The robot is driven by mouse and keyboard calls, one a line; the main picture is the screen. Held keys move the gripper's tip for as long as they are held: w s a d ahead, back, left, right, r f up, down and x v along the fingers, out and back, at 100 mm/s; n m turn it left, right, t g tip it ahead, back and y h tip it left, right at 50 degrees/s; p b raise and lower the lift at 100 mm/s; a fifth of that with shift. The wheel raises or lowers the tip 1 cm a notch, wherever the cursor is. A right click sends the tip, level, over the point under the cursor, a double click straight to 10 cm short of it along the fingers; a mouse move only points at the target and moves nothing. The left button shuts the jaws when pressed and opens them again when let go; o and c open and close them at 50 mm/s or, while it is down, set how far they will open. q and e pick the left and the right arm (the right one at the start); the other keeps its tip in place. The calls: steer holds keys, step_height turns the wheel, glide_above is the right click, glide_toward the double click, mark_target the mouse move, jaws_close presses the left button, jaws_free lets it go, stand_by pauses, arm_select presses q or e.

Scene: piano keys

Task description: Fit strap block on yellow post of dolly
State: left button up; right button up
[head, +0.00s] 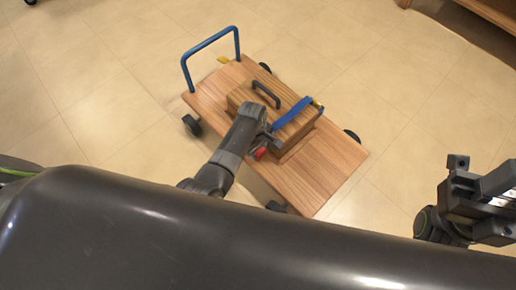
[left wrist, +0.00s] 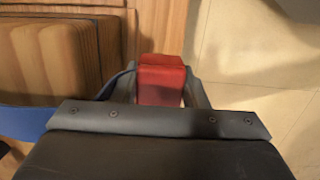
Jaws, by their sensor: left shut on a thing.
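The strap block (head: 260,153) is red and sits at the tip of my left gripper (head: 266,145). In the left wrist view the block (left wrist: 163,82) lies between the two fingers, which are shut on it. A blue strap (head: 292,125) crosses the wooden case on the dolly (head: 325,170); a thin blue band beside the block also shows in the left wrist view (left wrist: 113,82). A small yellow piece (head: 317,103) shows at the strap's far end, and another (head: 222,59) at the dolly's edge near the handle. I cannot make out a yellow post near the block.
The wooden case (head: 245,92) has a dark handle and rests on the dolly. A blue push handle (head: 211,43) rises at the dolly's far left end. My right gripper (head: 492,205) is over bare tiled floor at the right; its jaw gap is unclear.

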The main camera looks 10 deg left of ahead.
arm_select(q)
steer(key=shift+p, duration=0.4)
stand_by(0.3)
steer(key=shift+f, duration=0.2)
steer(key=shift+f+b, duration=0.25)
steer(key=shift+b, duration=0.1)
steer(key=shift+r, duration=0.1)
steer(key=shift+r+p, duration=2.05)
steer(key=shift+p, duration=0.55)
steer(key=shift+f, duration=0.1)
